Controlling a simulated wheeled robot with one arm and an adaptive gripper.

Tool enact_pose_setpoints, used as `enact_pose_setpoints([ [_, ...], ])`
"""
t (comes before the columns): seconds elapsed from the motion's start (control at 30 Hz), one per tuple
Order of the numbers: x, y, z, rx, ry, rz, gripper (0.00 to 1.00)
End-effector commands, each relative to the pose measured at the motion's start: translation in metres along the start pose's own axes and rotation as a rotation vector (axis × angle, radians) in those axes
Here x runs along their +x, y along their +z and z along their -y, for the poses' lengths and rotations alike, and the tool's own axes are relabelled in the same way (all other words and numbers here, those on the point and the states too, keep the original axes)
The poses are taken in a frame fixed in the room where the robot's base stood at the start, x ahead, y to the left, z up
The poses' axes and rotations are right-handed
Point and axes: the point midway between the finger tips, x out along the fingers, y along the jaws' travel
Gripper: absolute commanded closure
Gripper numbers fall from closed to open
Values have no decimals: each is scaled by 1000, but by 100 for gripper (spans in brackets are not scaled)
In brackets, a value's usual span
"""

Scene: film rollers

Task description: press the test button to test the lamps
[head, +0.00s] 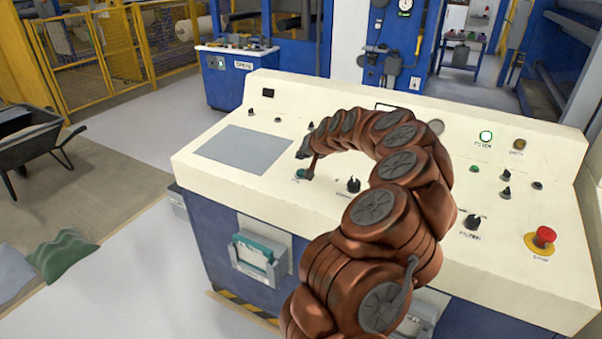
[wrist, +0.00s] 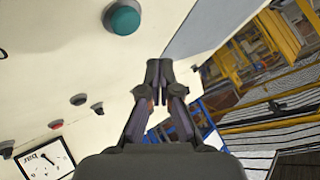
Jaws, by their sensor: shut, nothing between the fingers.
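The pale control console (head: 230,108) fills the middle of the head view. A teal-green button (head: 301,174) sits on its sloping top, below the grey panel's right side; its label is too small to read. The button also shows at the top of the wrist view (wrist: 123,19). My gripper (wrist: 158,78) is shut and empty, its fingertips apart from the button in the wrist picture. I cannot read which control is marked as the test button.
A ring lamp (head: 486,136) glows green-white at the right; an amber lamp (head: 519,144) is beside it. A red mushroom stop button (head: 545,236) is at the right front. A black selector knob (head: 353,185) stands right of the teal button. A wheelbarrow (head: 40,140) stands left.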

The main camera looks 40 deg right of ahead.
Motion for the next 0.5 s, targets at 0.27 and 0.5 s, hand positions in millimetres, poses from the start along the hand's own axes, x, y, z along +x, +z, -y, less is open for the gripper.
enact_pose_setpoints([
  [0.27,22,16,-16,1,-1,-1,100],
  [0.5,24,17,-17,0,-1,-1,100],
])
